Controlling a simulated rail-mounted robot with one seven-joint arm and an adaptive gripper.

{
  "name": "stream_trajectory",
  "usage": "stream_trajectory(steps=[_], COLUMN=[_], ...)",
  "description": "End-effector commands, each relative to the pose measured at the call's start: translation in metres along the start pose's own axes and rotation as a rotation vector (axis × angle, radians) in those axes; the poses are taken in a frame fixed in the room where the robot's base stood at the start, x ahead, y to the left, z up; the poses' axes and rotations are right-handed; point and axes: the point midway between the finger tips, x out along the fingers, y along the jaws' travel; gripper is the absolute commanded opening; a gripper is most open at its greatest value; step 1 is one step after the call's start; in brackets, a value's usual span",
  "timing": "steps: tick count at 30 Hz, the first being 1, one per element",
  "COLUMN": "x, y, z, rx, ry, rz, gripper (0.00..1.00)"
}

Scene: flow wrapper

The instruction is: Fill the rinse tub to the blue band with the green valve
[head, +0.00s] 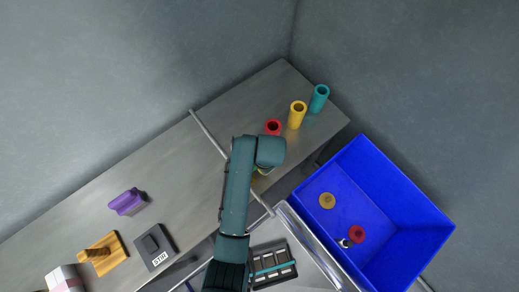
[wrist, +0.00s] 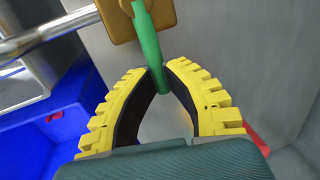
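In the wrist view, the green valve handle (wrist: 146,35) runs down from a brass-coloured valve body (wrist: 120,14) at the end of a metal pipe. My gripper (wrist: 160,68) has yellow ridged fingers with dark pads. Its tips close in on both sides of the green handle and appear to pinch its lower part. In the head view, my arm hides most of the gripper and valve; only a bit of yellow shows beside the pipe. I cannot make out a blue band or a water level, and cannot tell which vessel is the rinse tub.
A grey counter (head: 165,170) carries a thin pipe (head: 208,133), red (head: 273,127), yellow (head: 297,115) and teal (head: 319,98) cylinders, a purple block (head: 127,202), a wooden block (head: 102,254) and a "STIR" box (head: 154,247). A blue bin (head: 412,208) at right holds small pieces.

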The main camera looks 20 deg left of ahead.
Motion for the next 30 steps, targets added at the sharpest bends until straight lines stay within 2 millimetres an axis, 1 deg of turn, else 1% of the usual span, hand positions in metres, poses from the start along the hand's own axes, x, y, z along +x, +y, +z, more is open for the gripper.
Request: stream_trajectory(steps=[19,25,30], x=[0.002,0.002,0.003], y=[0.000,-0.005,-0.014], z=[0.001,0.001,0.002], rx=[-0.018,-0.096,-0.215], ry=[-0.006,-0.024,-0.048], rz=[0.002,0.004,0.004], gripper=[0.00,0.00,0.00])
